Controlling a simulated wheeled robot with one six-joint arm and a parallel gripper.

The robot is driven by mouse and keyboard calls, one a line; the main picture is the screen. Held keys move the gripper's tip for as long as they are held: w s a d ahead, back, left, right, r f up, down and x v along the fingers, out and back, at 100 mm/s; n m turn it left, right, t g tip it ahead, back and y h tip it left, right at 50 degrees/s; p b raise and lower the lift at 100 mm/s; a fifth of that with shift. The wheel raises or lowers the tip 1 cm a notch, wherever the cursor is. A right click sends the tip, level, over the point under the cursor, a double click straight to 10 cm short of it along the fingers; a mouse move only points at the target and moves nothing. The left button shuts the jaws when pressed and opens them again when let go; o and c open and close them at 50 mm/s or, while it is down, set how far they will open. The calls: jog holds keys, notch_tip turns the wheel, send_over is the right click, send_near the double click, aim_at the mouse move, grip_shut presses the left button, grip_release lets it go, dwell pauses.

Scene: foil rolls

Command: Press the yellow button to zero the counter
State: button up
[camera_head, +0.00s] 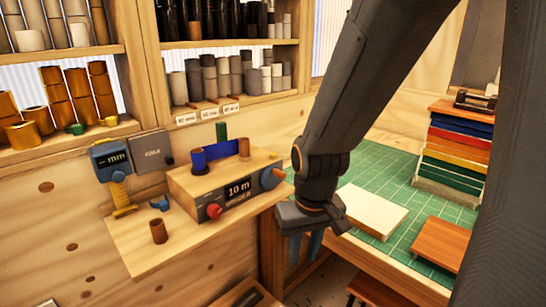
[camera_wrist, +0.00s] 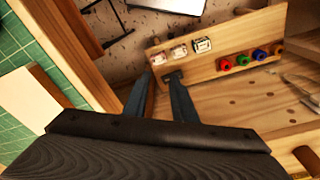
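My gripper (camera_head: 305,250) hangs over the gap between the wall bench and the green-topped table, fingers pointing down. I cannot make out a clearly yellow button. A wooden box (camera_head: 239,187) reads "10 m".
Shelves of rolls line the wall. A pale board (camera_head: 372,211) and coloured stack (camera_head: 455,150) occupy the green mat (camera_head: 400,170).

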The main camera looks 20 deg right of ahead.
grip_shut()
dwell(1.4)
